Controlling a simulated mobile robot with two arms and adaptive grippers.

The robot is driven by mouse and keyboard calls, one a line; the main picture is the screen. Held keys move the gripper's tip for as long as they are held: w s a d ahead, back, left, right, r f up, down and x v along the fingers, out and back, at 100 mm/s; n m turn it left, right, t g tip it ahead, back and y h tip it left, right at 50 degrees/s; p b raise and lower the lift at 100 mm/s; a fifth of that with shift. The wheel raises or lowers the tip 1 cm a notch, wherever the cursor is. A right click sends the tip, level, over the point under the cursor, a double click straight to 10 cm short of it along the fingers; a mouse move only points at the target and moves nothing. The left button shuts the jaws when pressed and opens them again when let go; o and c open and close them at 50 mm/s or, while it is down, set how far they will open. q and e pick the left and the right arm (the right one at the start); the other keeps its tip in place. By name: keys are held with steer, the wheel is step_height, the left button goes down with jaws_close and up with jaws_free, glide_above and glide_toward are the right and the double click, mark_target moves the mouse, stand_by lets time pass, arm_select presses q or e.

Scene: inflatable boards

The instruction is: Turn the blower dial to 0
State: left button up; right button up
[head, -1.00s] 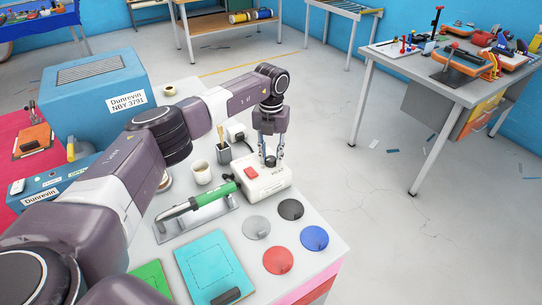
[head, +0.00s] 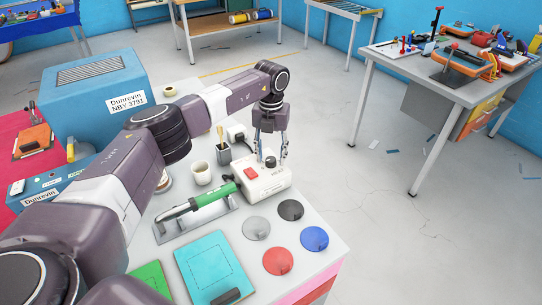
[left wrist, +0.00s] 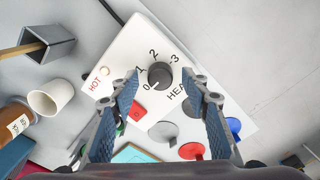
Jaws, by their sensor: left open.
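A white control box (head: 262,183) sits near the bench's right edge, with a red switch (head: 250,173) and a black dial (head: 270,162). In the left wrist view the dial (left wrist: 160,75) shows from above, among the numbers 0, 1, 2 and 3, with "HEAT" and "HOT" printed nearby. A small pale mark on the dial seems to face the 0. My left gripper (head: 271,151) is open and empty, pointing down just above the dial. Its fingers (left wrist: 164,83) stand apart on both sides of the dial, seemingly not touching it. My right gripper is not in view.
A green-handled tool (head: 212,196) lies in front of the box. A white cup (head: 202,175) and a dark holder (head: 223,155) stand to its left. Grey, black, red (head: 278,261) and blue (head: 314,238) discs lie in front. Open floor lies to the right.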

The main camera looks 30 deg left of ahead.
mark_target(271, 159)
arm_select(q)
step_height(271, 159, up, 11)
steer(key=shift+r, duration=0.2)
stand_by(0.6)
